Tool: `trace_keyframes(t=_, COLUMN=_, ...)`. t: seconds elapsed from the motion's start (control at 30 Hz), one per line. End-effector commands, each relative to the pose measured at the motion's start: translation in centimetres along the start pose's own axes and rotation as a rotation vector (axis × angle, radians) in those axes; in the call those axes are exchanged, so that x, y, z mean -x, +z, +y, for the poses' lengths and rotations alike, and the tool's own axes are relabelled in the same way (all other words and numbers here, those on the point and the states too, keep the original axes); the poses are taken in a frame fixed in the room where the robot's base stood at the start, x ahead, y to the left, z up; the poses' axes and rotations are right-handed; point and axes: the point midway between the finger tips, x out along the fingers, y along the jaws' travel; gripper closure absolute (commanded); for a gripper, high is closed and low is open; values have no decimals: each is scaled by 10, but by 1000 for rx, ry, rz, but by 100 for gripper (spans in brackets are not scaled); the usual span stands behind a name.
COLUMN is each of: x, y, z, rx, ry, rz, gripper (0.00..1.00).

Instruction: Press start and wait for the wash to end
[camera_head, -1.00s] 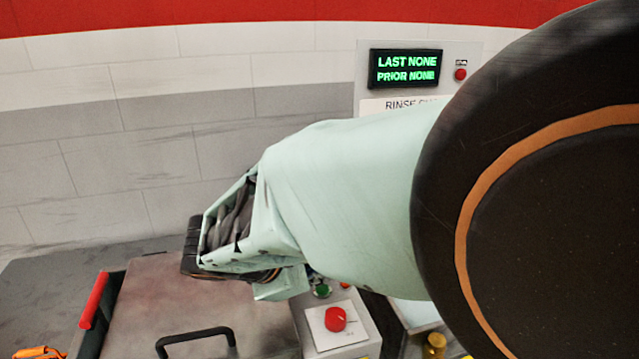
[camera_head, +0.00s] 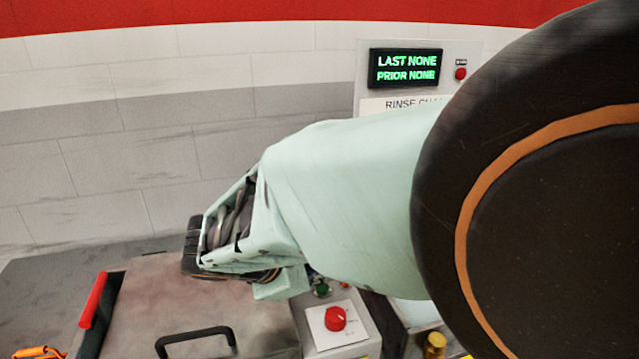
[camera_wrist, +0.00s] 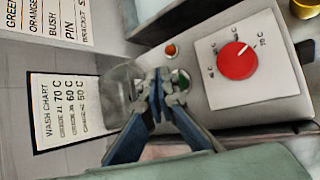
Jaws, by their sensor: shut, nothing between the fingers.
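The wash control box (camera_head: 365,345) sits beside a closed brown lid with a black handle (camera_head: 195,338). A green button (camera_head: 322,290) shows on the box, partly covered by my arm in the head view. In the wrist view my gripper (camera_wrist: 163,78) is shut and empty, its tips over or beside the green button (camera_wrist: 181,80); I cannot tell whether they touch it. A clear see-through cover (camera_wrist: 122,92) stands to the left of the tips. A red dial (camera_wrist: 237,60) with temperature marks points to the upper right, towards 70 C.
A small red-orange lamp (camera_wrist: 171,49) sits above the button. A wash chart (camera_wrist: 65,110) lies to the left. A rinse panel with a green display (camera_head: 405,68) reads LAST NONE, PRIOR NONE. A red handle (camera_head: 93,300) edges the lid. A brass-coloured part (camera_head: 434,345) stands at the right.

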Motion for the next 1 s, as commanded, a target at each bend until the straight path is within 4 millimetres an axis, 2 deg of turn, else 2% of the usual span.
trace_keyframes(t=0.17, x=-6, y=-4, z=-4, rx=0, ry=-1, rz=0, gripper=100)
trace_keyframes(t=1.0, x=-9, y=-6, z=-7, rx=0, ry=0, rz=0, gripper=100)
